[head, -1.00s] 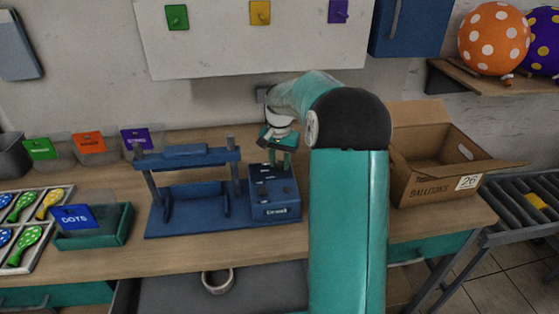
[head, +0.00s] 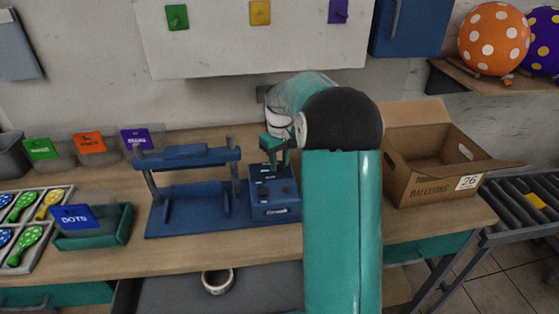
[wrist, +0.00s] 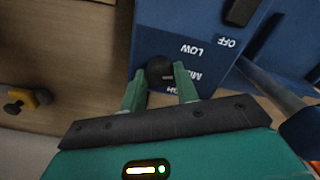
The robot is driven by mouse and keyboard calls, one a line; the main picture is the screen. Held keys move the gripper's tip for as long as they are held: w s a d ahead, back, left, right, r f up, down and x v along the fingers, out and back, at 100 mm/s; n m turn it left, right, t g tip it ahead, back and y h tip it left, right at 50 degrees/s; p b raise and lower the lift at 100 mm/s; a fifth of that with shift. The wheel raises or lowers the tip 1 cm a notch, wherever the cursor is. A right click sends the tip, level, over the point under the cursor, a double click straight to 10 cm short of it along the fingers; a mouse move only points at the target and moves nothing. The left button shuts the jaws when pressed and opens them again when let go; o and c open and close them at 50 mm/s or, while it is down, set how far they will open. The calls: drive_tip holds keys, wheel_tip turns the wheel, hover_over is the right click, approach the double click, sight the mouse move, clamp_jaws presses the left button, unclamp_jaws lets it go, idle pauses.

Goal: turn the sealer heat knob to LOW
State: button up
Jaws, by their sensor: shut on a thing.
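The blue sealer (head: 190,210) stands on the bench, with its control box (head: 277,208) at its right end. In the wrist view the box's top (wrist: 215,30) shows the labels OFF, LOW and, partly covered, two more. The round black heat knob (wrist: 160,68) sits between my green fingertips in the wrist view. My gripper (wrist: 158,84) is shut on this knob, pointing down at the box. In the head view my gripper (head: 273,158) is over the back of the box. A small pale mark shows on the knob, but I cannot tell which label it points to.
A black switch (wrist: 241,12) is near OFF on the box. An open cardboard box (head: 430,180) stands to the right of my arm. A green tray (head: 95,235) with a DOTS card is left of the sealer. A tape roll (head: 218,281) lies below the bench front.

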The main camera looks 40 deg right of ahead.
sight(279, 164)
drive_tip(key=n, duration=0.4)
drive_tip(key=shift+r+n, duration=0.1)
drive_tip(key=shift+n, duration=0.2)
drive_tip(key=n, duration=0.4)
drive_tip(key=shift+w, duration=0.1)
drive_tip(key=o, duration=1)
drive_tip(key=shift+c, duration=0.2)
wheel_tip(279, 164, up, 14)
drive_tip(key=shift+a, duration=0.1)
idle(0.3)
